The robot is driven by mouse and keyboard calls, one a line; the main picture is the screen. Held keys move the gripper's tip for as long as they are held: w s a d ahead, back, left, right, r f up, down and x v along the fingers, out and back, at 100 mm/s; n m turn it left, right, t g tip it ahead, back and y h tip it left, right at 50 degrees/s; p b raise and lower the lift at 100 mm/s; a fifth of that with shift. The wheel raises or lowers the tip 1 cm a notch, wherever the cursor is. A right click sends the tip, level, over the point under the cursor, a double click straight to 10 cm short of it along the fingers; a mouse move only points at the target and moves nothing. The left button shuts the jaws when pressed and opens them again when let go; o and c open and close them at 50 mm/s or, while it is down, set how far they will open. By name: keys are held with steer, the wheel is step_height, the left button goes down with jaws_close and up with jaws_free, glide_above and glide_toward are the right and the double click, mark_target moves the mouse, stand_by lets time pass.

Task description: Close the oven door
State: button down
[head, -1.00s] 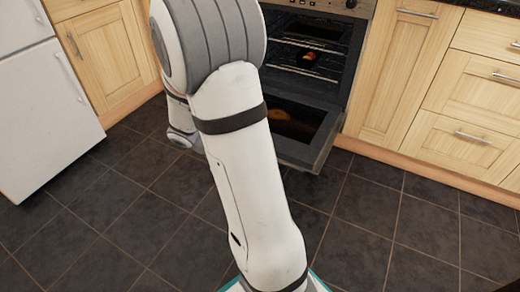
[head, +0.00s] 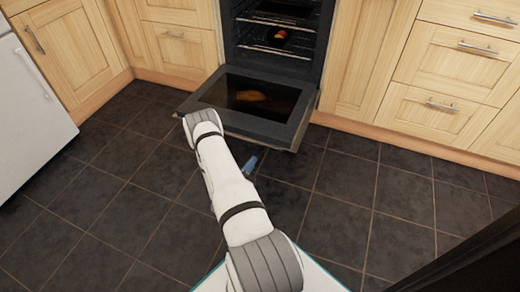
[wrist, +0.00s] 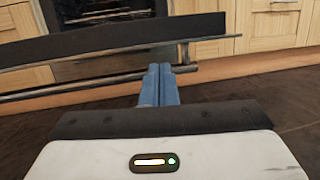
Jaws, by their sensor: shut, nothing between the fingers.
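The oven door (head: 293,128) hangs open, folded down in front of the oven (head: 232,45), its dark glass facing up. In the wrist view the door's dark edge (wrist: 120,35) crosses the upper part, tilted, with a metal handle bar (wrist: 85,86) below it. My gripper (head: 250,163) shows as a small blue tip low in front of the door's front edge, partly hidden by my arm. In the wrist view my gripper's blue fingers (wrist: 158,84) are together and empty, close to the handle bar. I cannot tell whether they touch it.
Inside the oven, a small reddish item (head: 281,34) sits on a rack. Wooden cabinets and drawers (head: 430,110) flank the oven. A white fridge (head: 30,115) stands at the left. The dark tiled floor (head: 370,215) in front is clear.

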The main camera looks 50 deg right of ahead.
step_height(320, 180, down, 6)
steer(key=s+a+r+n+t+y, duration=0.1)
steer(key=a+n+t, duration=0.1)
steer(key=t, duration=0.1)
steer(key=w+d+r+b, duration=0.3)
steer(key=d+r+b, duration=0.1)
steer(key=d, duration=0.5)
steer(key=shift+w+d+r+b, duration=0.25)
steer(key=shift+r+b, duration=0.1)
steer(key=shift+r, duration=0.3)
